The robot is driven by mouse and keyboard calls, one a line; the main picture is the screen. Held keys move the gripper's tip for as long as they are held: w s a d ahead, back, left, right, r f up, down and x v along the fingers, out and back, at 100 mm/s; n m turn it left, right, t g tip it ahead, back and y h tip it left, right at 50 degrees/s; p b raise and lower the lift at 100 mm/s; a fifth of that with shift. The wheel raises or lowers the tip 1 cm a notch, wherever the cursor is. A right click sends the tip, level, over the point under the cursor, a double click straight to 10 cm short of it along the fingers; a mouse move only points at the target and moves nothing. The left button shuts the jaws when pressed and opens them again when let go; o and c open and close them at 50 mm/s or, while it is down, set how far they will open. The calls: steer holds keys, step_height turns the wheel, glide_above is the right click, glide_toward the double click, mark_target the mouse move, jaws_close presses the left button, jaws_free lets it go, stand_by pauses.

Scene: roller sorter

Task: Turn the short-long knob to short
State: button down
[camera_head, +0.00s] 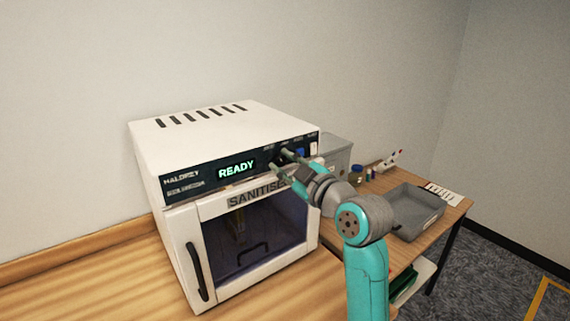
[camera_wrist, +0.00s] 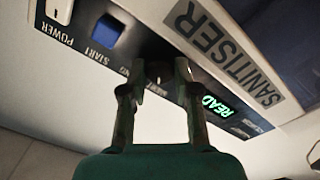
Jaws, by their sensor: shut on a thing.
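The white sanitiser box (camera_head: 215,135) stands on the wooden worktop, and its dark front panel shows a green READY display (camera_head: 236,170). My gripper (camera_head: 281,156) reaches the right part of that panel. In the wrist view, which shows the panel upside down, my gripper (camera_wrist: 156,82) is shut on a dark round knob (camera_wrist: 159,73), with one finger on each side. A pale mark shows on the knob's face. The lettering by the knob is mostly hidden by a finger, so its setting cannot be read for sure.
A blue START button (camera_wrist: 106,32) and a white POWER switch (camera_wrist: 60,11) sit beside the knob. The door with a black handle (camera_head: 197,271) is closed. A grey tray (camera_head: 416,212) and small bottles stand on the table at right.

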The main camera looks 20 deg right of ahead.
stand_by(0.4)
steer(key=c, duration=0.8)
jaws_free()
steer(key=shift+c, duration=0.2)
